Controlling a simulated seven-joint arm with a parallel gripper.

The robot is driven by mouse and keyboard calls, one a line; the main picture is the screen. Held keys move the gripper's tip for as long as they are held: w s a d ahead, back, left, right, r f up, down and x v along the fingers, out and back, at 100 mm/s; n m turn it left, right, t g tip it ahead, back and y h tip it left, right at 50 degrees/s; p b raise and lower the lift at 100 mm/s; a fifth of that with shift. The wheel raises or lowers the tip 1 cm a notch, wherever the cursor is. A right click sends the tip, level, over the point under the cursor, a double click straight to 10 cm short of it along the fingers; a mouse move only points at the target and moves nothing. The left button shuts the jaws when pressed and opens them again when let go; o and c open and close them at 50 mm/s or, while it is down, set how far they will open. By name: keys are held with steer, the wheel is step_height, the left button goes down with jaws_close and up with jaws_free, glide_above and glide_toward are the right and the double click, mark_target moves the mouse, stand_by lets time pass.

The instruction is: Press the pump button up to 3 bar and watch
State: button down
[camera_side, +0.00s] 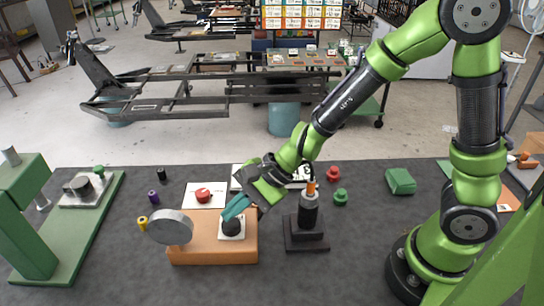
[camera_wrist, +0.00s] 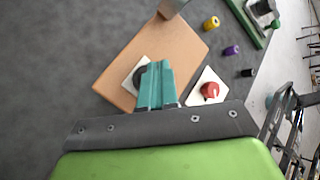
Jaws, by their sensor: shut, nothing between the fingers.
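The black pump button (camera_side: 232,227) sits on a white plate on top of an orange-brown block (camera_side: 190,252). A round grey disc (camera_side: 170,228), likely the gauge, stands upright at the block's left end; no dial or reading shows on it. My gripper (camera_side: 236,208) has teal fingers, closed and empty, with the tips right at the button's top. I cannot tell whether they touch it. In the wrist view, the closed fingers (camera_wrist: 155,85) largely cover the black button (camera_wrist: 140,76), and only part of the disc (camera_wrist: 172,8) shows at the top edge.
A red button (camera_side: 203,195) on a white plate lies behind the block. A black stepped stand (camera_side: 306,232) with an orange-tipped post is close on the right. A green fixture (camera_side: 85,225) fills the far left.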

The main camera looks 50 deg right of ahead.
mark_target(237, 225)
steer(key=shift+r, duration=2.5)
steer(key=shift+s+f+n, duration=0.15)
steer(key=shift+s+n, duration=0.05)
steer(key=shift+n, duration=0.1)
steer(key=s+d+r+n+t+h, duration=0.1)
steer(key=s+d+r+n+h, duration=0.2)
steer(key=s+d+r+n, duration=0.2)
steer(key=s+d+r+n+t+h, duration=0.1)
steer(key=s+d+r+n, duration=0.4)
steer(key=d, duration=0.7)
steer(key=shift+s+r+n+h, duration=0.35)
steer(key=shift+s+n+h, duration=0.15)
steer(key=shift+s+h, duration=0.35)
steer(key=shift+w, duration=0.1)
stand_by(2.6)
